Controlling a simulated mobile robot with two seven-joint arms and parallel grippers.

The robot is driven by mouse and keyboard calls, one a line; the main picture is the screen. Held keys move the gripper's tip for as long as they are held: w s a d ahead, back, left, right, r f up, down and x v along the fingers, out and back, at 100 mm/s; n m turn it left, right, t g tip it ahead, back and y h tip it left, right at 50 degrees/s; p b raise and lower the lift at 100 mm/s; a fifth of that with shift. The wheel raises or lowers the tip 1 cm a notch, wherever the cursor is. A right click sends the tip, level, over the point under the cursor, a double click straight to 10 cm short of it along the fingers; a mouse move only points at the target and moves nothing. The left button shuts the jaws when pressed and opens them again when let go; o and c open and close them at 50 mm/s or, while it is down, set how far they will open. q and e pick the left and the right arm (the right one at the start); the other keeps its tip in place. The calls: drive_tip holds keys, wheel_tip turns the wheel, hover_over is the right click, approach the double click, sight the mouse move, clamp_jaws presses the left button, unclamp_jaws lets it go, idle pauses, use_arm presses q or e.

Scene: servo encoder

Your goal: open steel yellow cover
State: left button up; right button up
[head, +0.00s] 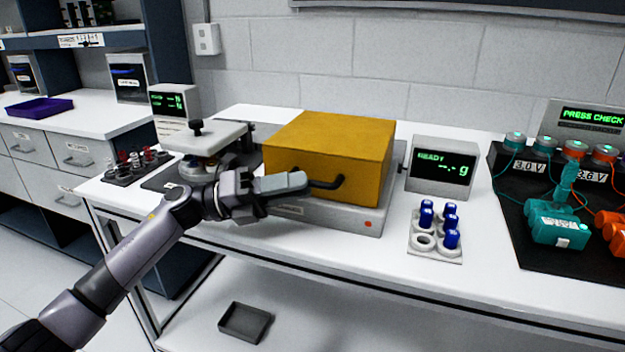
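The yellow cover (335,145) is a box that sits closed on a grey scale base (345,217) in the middle of the table. A dark curved handle (328,184) is on its front face. My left gripper (300,182) is in front of the cover's front left part, with its fingertips at the left end of the handle. From this angle I cannot tell whether the fingers touch or grip the handle. My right gripper is not in view.
A display (443,168) and a white holder (436,244) with blue cylinders stand right of the cover. A black mat (535,258) with teal and orange devices lies at the far right. A press-like device (205,138) stands left, close behind my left arm. A grey tray (245,322) lies below.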

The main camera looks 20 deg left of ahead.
sight(312, 182)
use_arm(q)
drive_tip(key=shift+x, duration=1.75)
clamp_jaws()
drive_tip(key=shift+r+p, duration=0.1)
drive_tip(key=shift+p, duration=0.25)
